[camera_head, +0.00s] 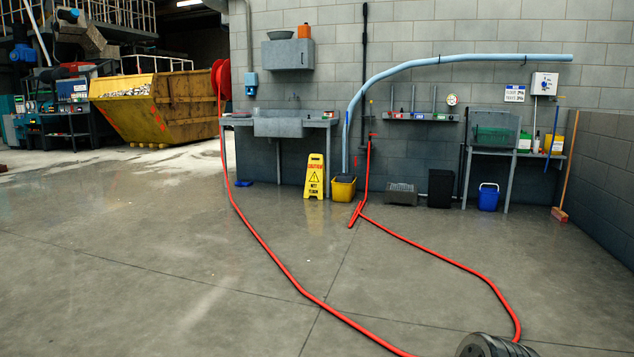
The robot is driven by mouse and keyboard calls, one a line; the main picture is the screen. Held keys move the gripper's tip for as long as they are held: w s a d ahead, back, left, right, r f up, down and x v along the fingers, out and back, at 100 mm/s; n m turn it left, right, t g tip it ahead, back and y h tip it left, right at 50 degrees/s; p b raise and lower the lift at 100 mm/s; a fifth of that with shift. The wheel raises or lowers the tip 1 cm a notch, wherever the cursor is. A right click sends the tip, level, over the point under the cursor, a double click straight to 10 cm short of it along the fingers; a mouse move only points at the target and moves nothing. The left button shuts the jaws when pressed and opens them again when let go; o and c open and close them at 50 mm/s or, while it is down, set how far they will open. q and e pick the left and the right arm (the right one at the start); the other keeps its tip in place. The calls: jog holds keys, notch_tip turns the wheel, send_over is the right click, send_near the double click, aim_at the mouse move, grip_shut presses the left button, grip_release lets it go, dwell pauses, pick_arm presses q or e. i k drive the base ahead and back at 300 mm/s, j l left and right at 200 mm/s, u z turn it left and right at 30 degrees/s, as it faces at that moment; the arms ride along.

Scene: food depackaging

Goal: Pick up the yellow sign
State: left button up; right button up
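The yellow sign (314,177) is a wet-floor caution sign with dark print and a triangle symbol. Neither of my grippers is in view. A dark ribbed round part at the bottom right edge may be mine; I cannot tell.
A red hose (262,243) runs across the floor from the wall toward the lower right. A blue bucket (488,197), a black bin (440,188) and a broom (560,213) stand along the wall. A yellow skip (160,103) is at the left. The left floor is open.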

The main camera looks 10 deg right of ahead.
aim_at(316, 177)
jog(key=z, duration=0.15)
jog(key=i, duration=10.65)
jog(key=l+z, duration=0.05)
jog(key=l, duration=0.15)
